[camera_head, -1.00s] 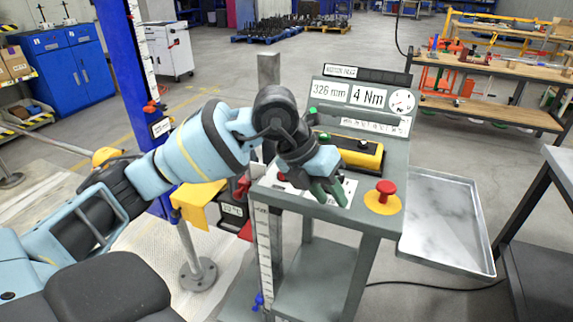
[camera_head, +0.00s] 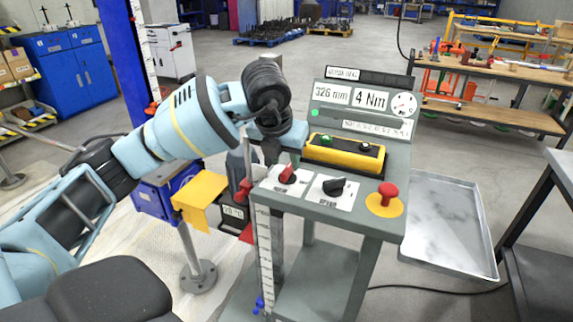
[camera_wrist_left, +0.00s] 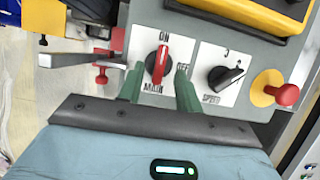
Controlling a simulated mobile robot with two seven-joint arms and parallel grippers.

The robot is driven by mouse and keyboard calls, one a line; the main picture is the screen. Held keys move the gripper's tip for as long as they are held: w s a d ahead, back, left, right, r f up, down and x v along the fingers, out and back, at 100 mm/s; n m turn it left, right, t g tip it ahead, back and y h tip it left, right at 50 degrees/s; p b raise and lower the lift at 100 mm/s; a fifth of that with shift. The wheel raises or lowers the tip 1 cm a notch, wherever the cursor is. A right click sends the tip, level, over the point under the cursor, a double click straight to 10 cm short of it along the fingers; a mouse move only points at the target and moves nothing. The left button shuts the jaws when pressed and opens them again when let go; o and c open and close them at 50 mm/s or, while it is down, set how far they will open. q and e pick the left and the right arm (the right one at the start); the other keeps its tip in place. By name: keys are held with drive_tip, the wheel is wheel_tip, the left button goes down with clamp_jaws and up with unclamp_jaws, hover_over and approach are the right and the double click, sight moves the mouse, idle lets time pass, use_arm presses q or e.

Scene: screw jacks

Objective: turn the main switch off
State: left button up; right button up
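The main switch (camera_wrist_left: 159,64) is a red handle on a white plate at the left of the grey console's panel. In the left wrist view its handle points up toward the ON label; OFF is to its right. It also shows in the head view (camera_head: 288,174). My left gripper (camera_wrist_left: 160,74) is open, its two green fingers apart. In the wrist view the fingertips lie to the left and right of the handle, with gaps; I cannot tell their height over the plate. In the head view the gripper (camera_head: 270,152) is just behind the switch, its fingers partly hidden. My right gripper is not in view.
A black speed knob (camera_head: 334,187) sits right of the switch, and a red mushroom button (camera_head: 387,190) on yellow further right. A yellow button box (camera_head: 344,153) stands behind them. A yellow bracket (camera_head: 201,198) is left of the console, a metal tray (camera_head: 443,179) right of it.

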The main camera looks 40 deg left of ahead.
use_arm(q)
drive_tip(key=shift+x, duration=1.4)
drive_tip(key=shift+c, duration=0.3)
clamp_jaws()
